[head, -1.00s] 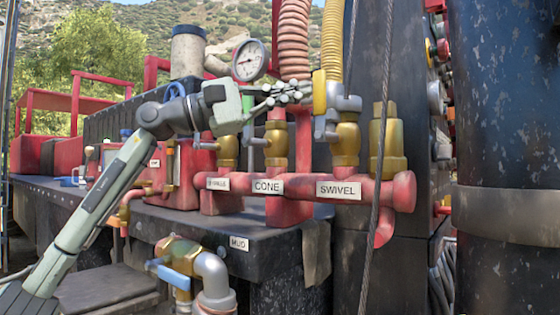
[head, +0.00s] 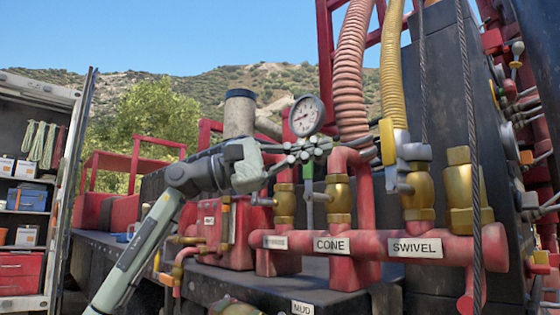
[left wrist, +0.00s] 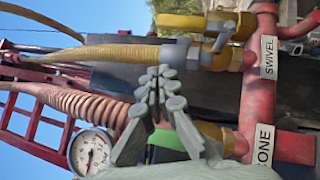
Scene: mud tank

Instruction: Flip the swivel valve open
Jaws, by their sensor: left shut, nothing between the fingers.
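The brass swivel valve (head: 418,190) stands upright on the red pipe above the SWIVEL label (head: 414,248). A yellow handle-like piece (head: 387,142) stands upright at its upper left. In the left wrist view, the valve (left wrist: 222,57) appears sideways, with a grey lever (left wrist: 222,38) on it. My left gripper (head: 318,147) is shut and empty, in front of the pipework left of the yellow piece and apart from it in the picture. In the left wrist view, my left gripper's fingers (left wrist: 160,88) point toward the hoses and valves. My right gripper is not in view.
A brass valve (head: 339,195) with the CONE label (head: 332,245) below it stands left of the swivel valve. A pressure gauge (head: 307,116), a ribbed pink hose (head: 353,70) and a yellow hose (head: 392,65) crowd the space around my gripper. A dark cable (head: 468,110) hangs at the right.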

